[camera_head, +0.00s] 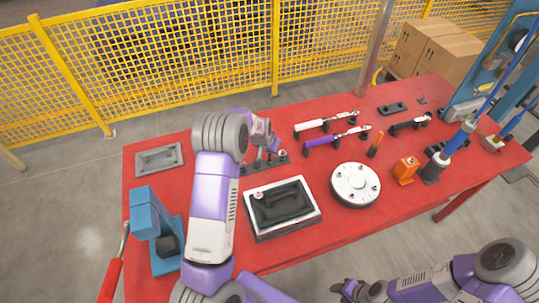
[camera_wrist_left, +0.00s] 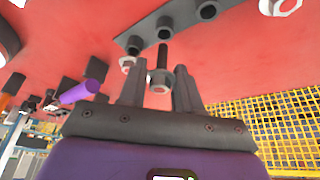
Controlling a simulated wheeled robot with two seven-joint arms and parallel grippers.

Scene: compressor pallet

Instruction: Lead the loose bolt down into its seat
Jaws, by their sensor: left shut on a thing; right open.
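The loose bolt (camera_wrist_left: 160,76) is between the two fingers of my left gripper (camera_wrist_left: 158,92) in the left wrist view. The fingers are shut on it. It has a dark shank and a lighter hex end. The shank points toward a dark plate (camera_wrist_left: 183,18) with several round seats; I cannot tell whether its tip touches one. In the head view my left gripper (camera_head: 271,149) is low over this plate (camera_head: 252,167), and the bolt is too small to make out. My right gripper (camera_head: 348,290) is open and empty at the bottom edge, away from the plate.
On the red table (camera_head: 300,252), a white-rimmed tray (camera_head: 312,205) and a round white flange (camera_head: 355,184) stand in front of the plate. A blue fixture (camera_head: 147,202) stands left. Purple (camera_head: 337,138) and white (camera_head: 326,124) tools lie behind right. A yellow fence (camera_head: 180,70) stands behind.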

